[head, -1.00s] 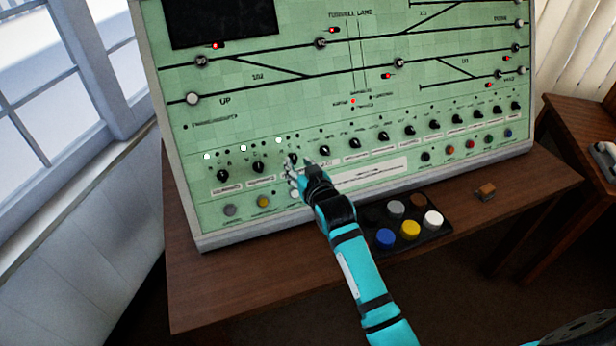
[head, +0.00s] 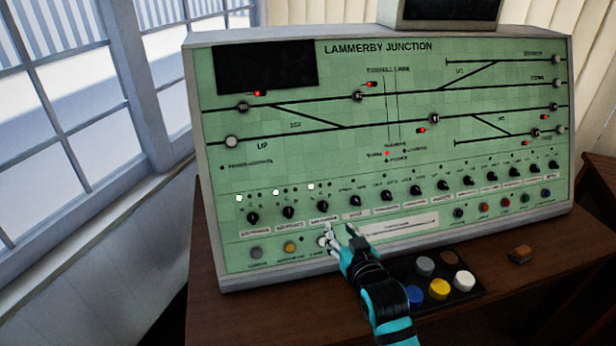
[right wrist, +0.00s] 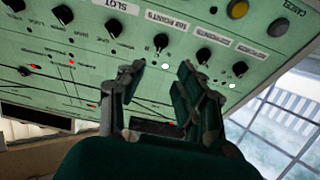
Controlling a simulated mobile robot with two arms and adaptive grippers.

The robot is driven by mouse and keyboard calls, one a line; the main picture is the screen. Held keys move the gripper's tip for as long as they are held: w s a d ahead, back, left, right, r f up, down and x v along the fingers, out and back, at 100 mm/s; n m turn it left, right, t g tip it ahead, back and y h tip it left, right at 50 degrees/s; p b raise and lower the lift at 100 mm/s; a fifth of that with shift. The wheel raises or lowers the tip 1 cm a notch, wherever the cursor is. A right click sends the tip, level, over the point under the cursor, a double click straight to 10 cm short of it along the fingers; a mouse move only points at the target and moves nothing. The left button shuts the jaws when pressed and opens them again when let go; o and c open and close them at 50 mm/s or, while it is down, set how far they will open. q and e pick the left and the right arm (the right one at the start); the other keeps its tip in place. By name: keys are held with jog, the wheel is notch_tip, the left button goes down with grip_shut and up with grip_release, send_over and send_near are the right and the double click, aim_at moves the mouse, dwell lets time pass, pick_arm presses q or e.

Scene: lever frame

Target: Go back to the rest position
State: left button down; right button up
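My right gripper (head: 341,232) is in front of the lower left part of the green signal panel (head: 300,140), below the row of black knobs. In the right wrist view its two fingers (right wrist: 160,85) stand apart with nothing between them. Behind them the panel shows knobs (right wrist: 161,41) and labels. The fingers appear clear of the panel, though the exact gap is hard to tell. My left gripper is not in view.
The panel stands on a brown wooden desk (head: 240,322). A small brown block (head: 521,255) sits to the right. A window (head: 60,120) is at left.

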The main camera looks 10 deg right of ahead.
jog(key=s+f+n+g, duration=0.1)
jog(key=s+f+g, duration=0.35)
jog(key=s, duration=0.55)
jog(key=s+f+g, duration=0.3)
jog(key=s+f, duration=0.2)
jog(key=s, duration=0.6)
jog(key=s+f+n+g, duration=0.1)
jog(key=s+f+g, duration=0.3)
jog(key=s, duration=0.6)
notch_tip(320, 180, down, 27)
jog(key=s+g, duration=0.2)
jog(key=s+d+f, duration=0.1)
jog(key=s+f, duration=0.6)
jog(key=s, duration=0.1)
jog(key=s+d+f, duration=0.2)
jog(key=s+f, duration=0.6)
jog(key=shift+d+f+g, duration=0.2)
jog(key=shift+d+g, duration=0.1)
jog(key=shift+g, duration=0.05)
